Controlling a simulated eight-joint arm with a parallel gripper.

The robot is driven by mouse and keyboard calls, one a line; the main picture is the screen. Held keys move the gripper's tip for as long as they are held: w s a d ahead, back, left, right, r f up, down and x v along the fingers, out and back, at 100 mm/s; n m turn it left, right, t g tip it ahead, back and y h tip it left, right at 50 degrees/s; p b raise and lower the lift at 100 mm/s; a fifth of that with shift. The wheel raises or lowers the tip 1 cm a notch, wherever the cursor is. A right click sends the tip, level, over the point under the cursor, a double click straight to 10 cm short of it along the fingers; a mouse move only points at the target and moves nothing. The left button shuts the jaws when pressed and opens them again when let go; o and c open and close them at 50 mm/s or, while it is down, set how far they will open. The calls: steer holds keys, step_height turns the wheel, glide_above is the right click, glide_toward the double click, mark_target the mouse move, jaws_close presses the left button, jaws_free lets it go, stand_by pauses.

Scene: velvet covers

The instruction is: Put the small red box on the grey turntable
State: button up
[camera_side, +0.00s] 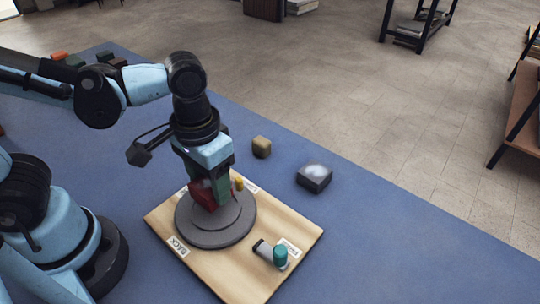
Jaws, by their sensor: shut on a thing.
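The grey turntable (220,236) is a round, stepped disc on a light wooden board (240,276). My gripper (210,190) points down over the turntable, and its jaws are shut on the small red box (201,195). The red box is tilted and sits low over the turntable's middle; I cannot tell whether it touches the disc. My gripper's fingers hide part of the box. A green block (222,187) shows right beside the red box, partly covered by the gripper.
A small yellow piece (239,184) stands near the turntable's far edge. A teal cylinder (281,256) and a grey piece (262,247) are on the board's right part.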

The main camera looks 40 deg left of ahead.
mark_target(212, 195)
steer(key=shift+f, duration=1.85)
steer(key=shift+f, duration=0.15)
steer(key=o, duration=1.1)
steer(key=shift+o, duration=0.2)
step_height(212, 195, up, 12)
steer(key=shift+a, duration=0.1)
steer(key=w+a+f+t, duration=0.2)
steer(key=w+a+t, duration=0.4)
steer(key=a, duration=0.5)
steer(key=shift+f+t, duration=0.4)
steer(key=shift+t, duration=0.2)
